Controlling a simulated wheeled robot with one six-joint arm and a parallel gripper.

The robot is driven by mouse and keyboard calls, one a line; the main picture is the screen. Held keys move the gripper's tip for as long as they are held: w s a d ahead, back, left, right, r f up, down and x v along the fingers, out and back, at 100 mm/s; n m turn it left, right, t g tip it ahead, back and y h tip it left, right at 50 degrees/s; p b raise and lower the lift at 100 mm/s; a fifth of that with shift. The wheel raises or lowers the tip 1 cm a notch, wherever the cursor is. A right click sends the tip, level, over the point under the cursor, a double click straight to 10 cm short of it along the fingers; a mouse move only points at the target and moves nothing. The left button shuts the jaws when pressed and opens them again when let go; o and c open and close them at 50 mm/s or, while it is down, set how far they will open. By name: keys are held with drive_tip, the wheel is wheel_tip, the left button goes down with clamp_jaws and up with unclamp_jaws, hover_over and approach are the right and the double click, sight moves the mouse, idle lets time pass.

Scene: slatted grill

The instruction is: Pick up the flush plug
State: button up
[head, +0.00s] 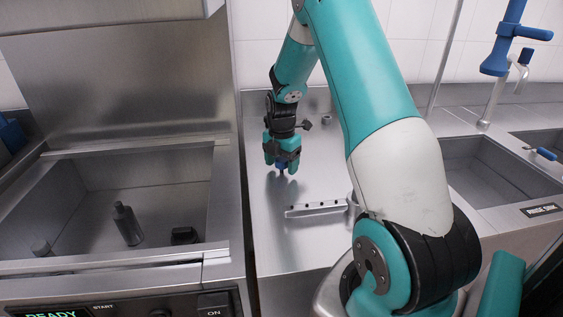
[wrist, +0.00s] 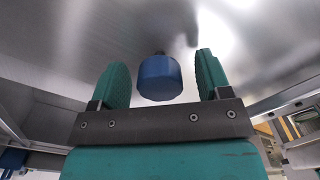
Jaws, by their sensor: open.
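The flush plug appears to be the blue capped piece (head: 282,164) over the steel counter; a short dark stem shows below it in the head view. In the wrist view the blue cap (wrist: 159,80) sits between my two teal fingers, with clear gaps on both sides. My gripper (head: 281,161) points down around it and is open; it also shows in the wrist view (wrist: 162,66). The fingers do not appear to touch the cap. The fingers partly hide it in the head view.
A metal bar with several dark knobs or holes (head: 315,209) lies on the counter (head: 270,240) in front of my gripper. A steel basin (head: 75,195) with a dark upright piece (head: 126,225) is at left. A sink (head: 495,165) is at right.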

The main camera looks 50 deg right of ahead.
sight(282, 159)
drive_tip(key=shift+f, duration=0.45)
drive_tip(key=shift+c, duration=0.5)
drive_tip(key=c, duration=0.9)
wheel_tip(282, 159, up, 20)
drive_tip(key=b, duration=0.1)
